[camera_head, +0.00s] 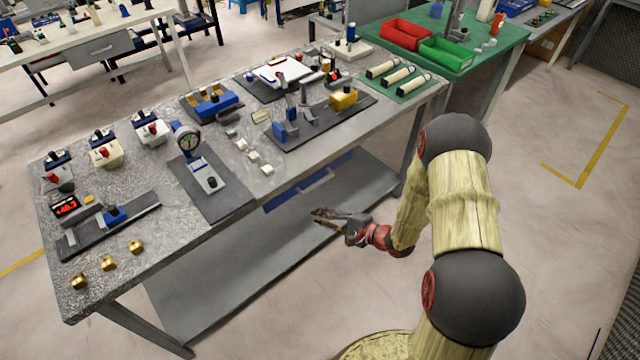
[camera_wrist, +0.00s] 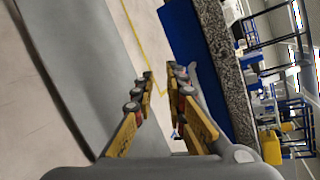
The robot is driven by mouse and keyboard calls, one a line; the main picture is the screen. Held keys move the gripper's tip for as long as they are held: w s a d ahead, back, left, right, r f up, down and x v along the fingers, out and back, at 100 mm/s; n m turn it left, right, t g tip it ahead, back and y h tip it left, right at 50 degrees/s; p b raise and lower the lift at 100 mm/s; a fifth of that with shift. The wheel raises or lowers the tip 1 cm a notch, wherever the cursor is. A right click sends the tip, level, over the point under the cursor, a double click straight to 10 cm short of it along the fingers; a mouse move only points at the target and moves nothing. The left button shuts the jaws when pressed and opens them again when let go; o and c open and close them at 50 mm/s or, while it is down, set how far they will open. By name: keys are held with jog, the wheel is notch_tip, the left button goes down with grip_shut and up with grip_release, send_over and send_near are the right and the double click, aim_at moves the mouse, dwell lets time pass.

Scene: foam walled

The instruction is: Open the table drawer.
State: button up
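The table drawer (camera_head: 282,201) has a blue front and sits under the front edge of the grey-topped workbench. A pale handle (camera_head: 316,180) shows on its front. My gripper (camera_head: 322,216) is in front of and below the drawer. In the wrist view the drawer's blue front (camera_wrist: 205,70) runs along the right of my gripper (camera_wrist: 164,78), whose two yellow and grey fingers are apart with nothing seen between them. A pale grey piece by the right fingertip may be the handle; I cannot tell if they touch. The drawer looks shut.
The workbench top (camera_head: 215,225) holds a dial gauge (camera_head: 187,140), brass parts and fixtures. A grey lower shelf (camera_head: 240,275) lies under it, close to my gripper. A green table (camera_head: 485,55) with red and green bins stands behind right. Floor at right is clear.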

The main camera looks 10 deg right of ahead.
aim_at(320, 183)
jog(key=w+d+r+n+t+h, duration=0.1)
jog(key=w+d+r+t+h, duration=0.2)
jog(key=w+d, duration=0.3)
jog(key=shift+n, duration=0.5)
jog(key=shift+b+x, duration=1)
jog(key=shift+x, duration=2.85)
jog(key=shift+a+r, duration=0.1)
jog(key=shift+a, duration=0.05)
jog(key=shift+c, duration=0.5)
grip_shut()
jog(key=shift+s, duration=0.1)
